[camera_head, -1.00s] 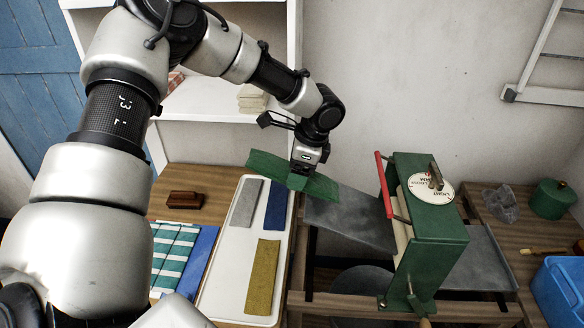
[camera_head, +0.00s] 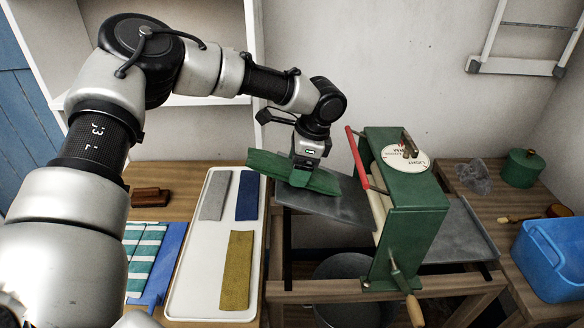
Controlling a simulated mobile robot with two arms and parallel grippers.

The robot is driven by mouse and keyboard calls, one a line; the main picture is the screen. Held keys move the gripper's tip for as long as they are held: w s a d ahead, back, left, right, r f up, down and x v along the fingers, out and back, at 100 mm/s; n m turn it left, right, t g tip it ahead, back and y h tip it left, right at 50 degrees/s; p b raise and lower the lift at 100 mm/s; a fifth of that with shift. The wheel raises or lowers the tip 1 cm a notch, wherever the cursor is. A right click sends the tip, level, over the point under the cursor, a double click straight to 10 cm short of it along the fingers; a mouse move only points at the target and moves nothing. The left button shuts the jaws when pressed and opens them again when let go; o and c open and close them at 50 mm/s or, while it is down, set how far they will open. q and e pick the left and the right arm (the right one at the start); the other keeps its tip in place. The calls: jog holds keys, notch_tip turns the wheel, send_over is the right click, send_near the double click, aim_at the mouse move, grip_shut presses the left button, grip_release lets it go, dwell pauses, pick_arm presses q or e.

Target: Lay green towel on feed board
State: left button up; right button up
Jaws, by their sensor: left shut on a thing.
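My left gripper (camera_head: 302,178) is shut on the green towel (camera_head: 271,164), a long folded strip that slants down to the right and sticks out on both sides of the jaws. The gripper hides the towel's middle. The feed board (camera_head: 346,208) is the grey sloping plate on the left side of the green mangle (camera_head: 413,203). The towel is over the left part of this board, with its left end past the board's edge, near the tray. I cannot tell whether the towel touches the board. My right gripper does not show.
A white tray (camera_head: 200,262) left of the mangle holds grey, blue and mustard folded towels. Striped and blue cloths, a brush (camera_head: 150,197) and a blue basin (camera_head: 550,258) lie around. A red bar (camera_head: 357,158) and a crank handle (camera_head: 405,292) stick out from the mangle.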

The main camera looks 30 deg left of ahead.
pick_arm(q)
jog(key=o, duration=1.1)
jog(key=shift+o, duration=0.2)
jog(key=v, duration=1)
jog(key=shift+r+b, duration=0.35)
jog(key=shift+r, duration=0.05)
jog(key=shift+d, duration=0.15)
